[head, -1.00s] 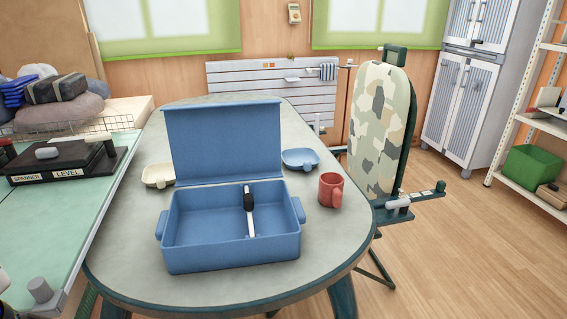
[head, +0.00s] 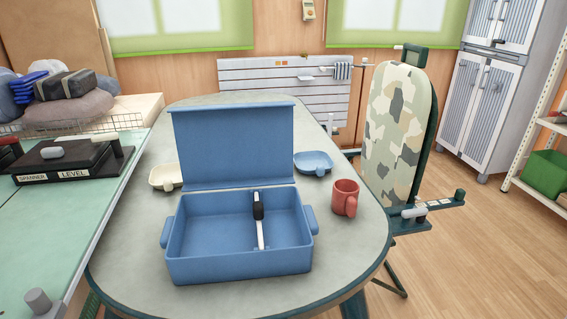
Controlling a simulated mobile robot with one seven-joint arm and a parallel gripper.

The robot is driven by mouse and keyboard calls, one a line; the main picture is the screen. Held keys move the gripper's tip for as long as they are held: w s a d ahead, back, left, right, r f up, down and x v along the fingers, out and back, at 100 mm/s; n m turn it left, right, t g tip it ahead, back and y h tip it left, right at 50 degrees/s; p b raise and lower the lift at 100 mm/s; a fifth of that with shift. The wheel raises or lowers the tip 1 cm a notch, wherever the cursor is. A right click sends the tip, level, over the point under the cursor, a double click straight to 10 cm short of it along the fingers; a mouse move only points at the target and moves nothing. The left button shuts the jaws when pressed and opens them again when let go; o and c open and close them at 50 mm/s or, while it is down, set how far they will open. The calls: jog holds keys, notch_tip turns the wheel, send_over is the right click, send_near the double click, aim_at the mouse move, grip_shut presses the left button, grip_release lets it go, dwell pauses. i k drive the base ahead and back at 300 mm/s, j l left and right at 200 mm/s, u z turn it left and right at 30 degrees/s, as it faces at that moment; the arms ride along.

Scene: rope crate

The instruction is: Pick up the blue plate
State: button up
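The blue plate (head: 313,163) is a small, shallow dish with a tab handle. It lies on the grey table (head: 133,258), behind and to the right of the open blue crate (head: 240,268). The crate's raised lid hides nothing of the middle of the plate, but stands close to its left edge. My gripper is not in view.
The crate's upright lid (head: 233,145) and a red mug (head: 345,198) stand near the plate. A black-and-white tool (head: 259,220) lies in the crate. A cream dish (head: 164,177) sits left of the lid. A camouflage ironing board (head: 399,130) stands upright at the table's right.

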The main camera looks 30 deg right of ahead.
aim_at(311, 162)
jog(key=l+u, duration=0.25)
jog(key=l, duration=0.25)
jog(key=l+u, duration=0.25)
jog(key=l, duration=0.25)
jog(key=l+u, duration=0.15)
jog(key=l, duration=0.35)
jog(key=k+l+u, duration=0.15)
jog(key=l, duration=0.9)
jog(key=k+l, duration=0.15)
jog(key=l, duration=0.95)
jog(key=k+l, duration=0.15)
jog(key=l, duration=0.4)
jog(key=l+u, duration=0.1)
jog(key=l, duration=0.45)
jog(key=i, duration=0.45)
